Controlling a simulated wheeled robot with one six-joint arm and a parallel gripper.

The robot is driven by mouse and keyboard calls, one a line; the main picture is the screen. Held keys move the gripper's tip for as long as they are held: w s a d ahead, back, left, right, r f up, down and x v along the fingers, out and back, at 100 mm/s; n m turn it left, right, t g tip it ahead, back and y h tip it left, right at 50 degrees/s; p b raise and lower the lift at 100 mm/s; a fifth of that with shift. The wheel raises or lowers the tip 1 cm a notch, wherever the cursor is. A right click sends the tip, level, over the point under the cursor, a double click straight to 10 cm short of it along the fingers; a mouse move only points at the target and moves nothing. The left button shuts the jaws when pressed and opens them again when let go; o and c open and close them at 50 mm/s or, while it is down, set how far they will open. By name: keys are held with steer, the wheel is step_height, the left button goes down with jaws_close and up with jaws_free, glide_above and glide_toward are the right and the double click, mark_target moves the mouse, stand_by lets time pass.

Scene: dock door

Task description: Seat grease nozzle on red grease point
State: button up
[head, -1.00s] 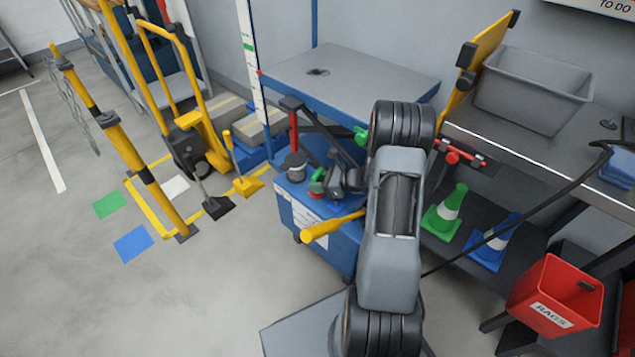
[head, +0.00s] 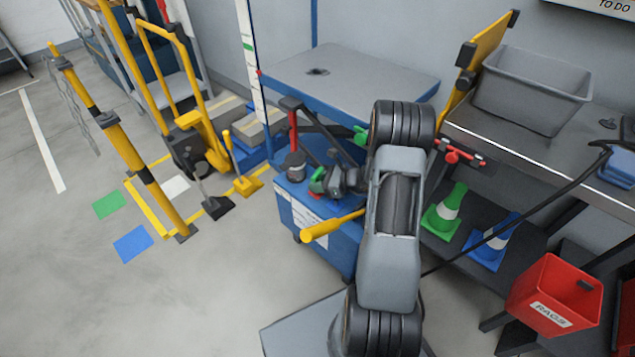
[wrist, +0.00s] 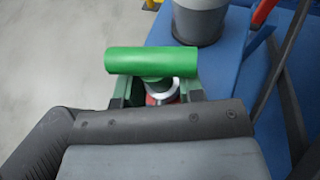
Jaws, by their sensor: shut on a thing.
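The grease nozzle, with a green cylindrical grip (wrist: 152,61) and a silver collar (wrist: 163,91), is between my gripper's jaws (wrist: 156,92) in the wrist view. My gripper is shut on it. A patch of red, likely the red grease point (wrist: 152,101), shows directly under the collar, mostly hidden by nozzle and jaws. I cannot tell whether nozzle and red point touch. In the head view my gripper (head: 328,182) and the nozzle's green grip (head: 317,180) are low over the blue cart's top, with a little red beneath.
A grey canister (head: 295,166) stands on the blue cart (head: 329,249), close beyond the nozzle. A red post (head: 293,130) with dark bars rises beside it. A yellow handle (head: 331,226) sticks out in front.

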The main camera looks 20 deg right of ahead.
steer(key=shift+f+b, duration=0.5)
steer(key=shift+f, duration=0.15)
steer(key=o, duration=0.7)
steer(key=shift+r, duration=0.1)
steer(key=shift+p+v, duration=2.35)
steer(key=shift+v, duration=3.15)
